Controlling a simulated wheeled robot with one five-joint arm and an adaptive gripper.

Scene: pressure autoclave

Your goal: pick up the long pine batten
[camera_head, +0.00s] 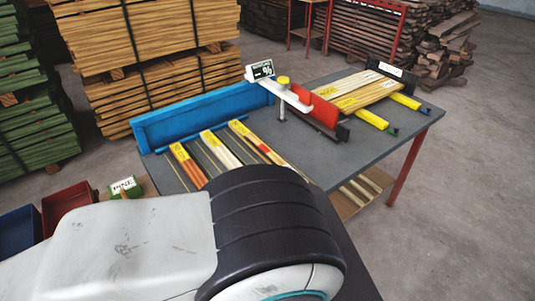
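A dark grey table (325,165) stands ahead. Several long battens lie on it in bundles with yellow labels: reddish-brown battens (187,165) at the left, pale battens (221,150) beside them, and more battens (256,145) to their right. A wider group of pale battens (362,92) lies at the table's far right. I cannot tell which one is the long pine batten. My white and black arm covers the lower middle and hides the near ends of the left bundles. My gripper is not in view.
A blue fence (205,112) runs along the table's back left. A red stop (322,108) and a small sign (260,70) stand mid-table. A green block with a "PINE" label (124,186) and a red bin (68,206) are at left. Timber stacks (150,60) stand behind; floor at right is clear.

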